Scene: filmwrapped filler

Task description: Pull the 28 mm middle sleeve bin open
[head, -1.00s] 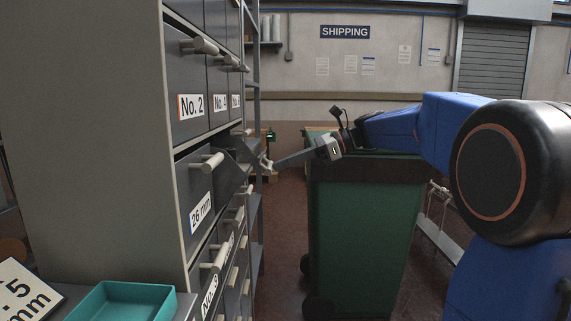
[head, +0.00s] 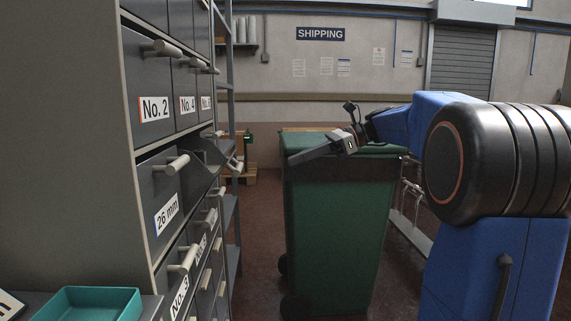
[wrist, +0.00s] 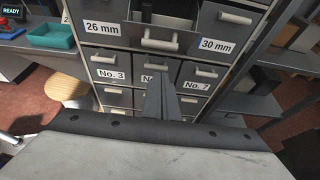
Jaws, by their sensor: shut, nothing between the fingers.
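The middle sleeve bin (head: 205,150) stands pulled out from the grey cabinet, past its 26 mm neighbour. Its pale bar handle (head: 235,163) faces the aisle. In the wrist view the open middle bin (wrist: 143,33) lies between the 26 mm bin (wrist: 100,28) and the 30 mm bin (wrist: 222,44). No label on it can be read. My gripper (head: 294,159) is shut and empty, apart from the handle and to its right, in front of the green wheeled bin. In the wrist view my gripper (wrist: 157,80) overlaps the row below.
Closed drawers No. 2 (head: 155,108) and No. 4 (head: 187,105) sit above. The No. 3 drawer (wrist: 108,73) is below. A tall green wheeled bin (head: 335,225) stands right of the aisle. A teal tray (head: 88,304) is at lower left. The aisle floor (head: 258,225) is clear.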

